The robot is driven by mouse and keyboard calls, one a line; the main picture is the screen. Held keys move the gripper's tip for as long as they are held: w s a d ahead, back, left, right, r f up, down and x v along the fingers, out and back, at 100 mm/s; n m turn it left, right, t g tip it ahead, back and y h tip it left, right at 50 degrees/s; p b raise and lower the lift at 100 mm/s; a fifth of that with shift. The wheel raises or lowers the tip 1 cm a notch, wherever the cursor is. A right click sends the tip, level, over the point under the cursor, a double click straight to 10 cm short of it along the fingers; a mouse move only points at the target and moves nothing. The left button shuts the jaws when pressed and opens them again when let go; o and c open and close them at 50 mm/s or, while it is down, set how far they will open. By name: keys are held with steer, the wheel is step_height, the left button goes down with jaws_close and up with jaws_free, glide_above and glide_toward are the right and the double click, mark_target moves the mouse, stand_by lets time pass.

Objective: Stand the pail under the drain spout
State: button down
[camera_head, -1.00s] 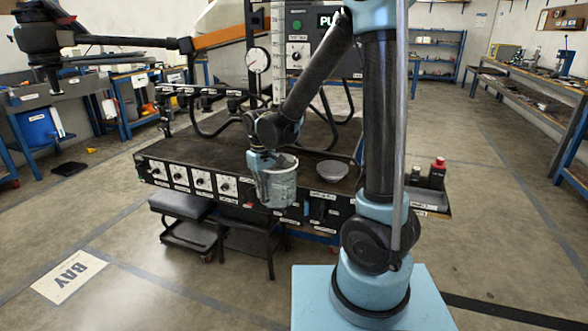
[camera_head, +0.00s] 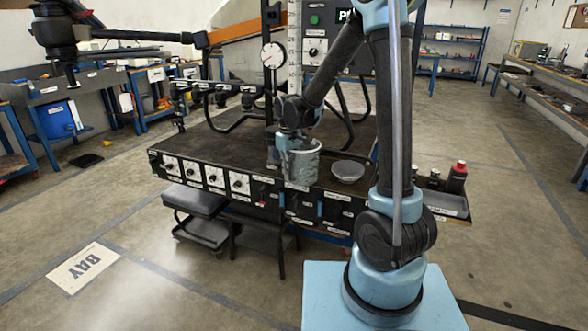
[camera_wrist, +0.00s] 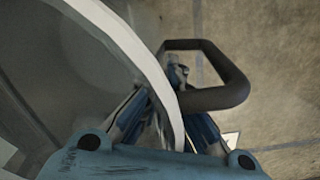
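The pail (camera_head: 303,163) is a grey, slightly see-through bucket, upright above the front edge of the black bench (camera_head: 235,137). My gripper (camera_head: 290,138) is at its left rim. In the wrist view, the pail's pale rim (camera_wrist: 150,72) passes between my two fingers (camera_wrist: 168,95), which are closed on its wall. A dark handle loop (camera_wrist: 232,88) sticks out to the right of them. I cannot pick out the drain spout with certainty; my arm and the pail cover part of the bench.
A grey bowl (camera_head: 347,170) sits on the bench right of the pail. Dark bottles, one red-capped (camera_head: 457,178), stand at the bench's right end. A gauge (camera_head: 273,54) and dark hoses rise behind.

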steer(key=shift+w+d, duration=0.3)
steer(key=shift+w, duration=0.45)
steer(key=w, duration=0.1)
steer(key=w+d, duration=0.1)
steer(key=w, duration=0.1)
steer(key=shift+w+d, duration=0.1)
steer(key=shift+w, duration=0.05)
steer(key=shift+f, duration=0.6)
steer(key=shift+s+f, duration=0.15)
steer(key=shift+s, duration=0.05)
steer(key=c, duration=2.3)
jaws_free()
steer(key=o, duration=0.5)
step_height(320, 180, up, 12)
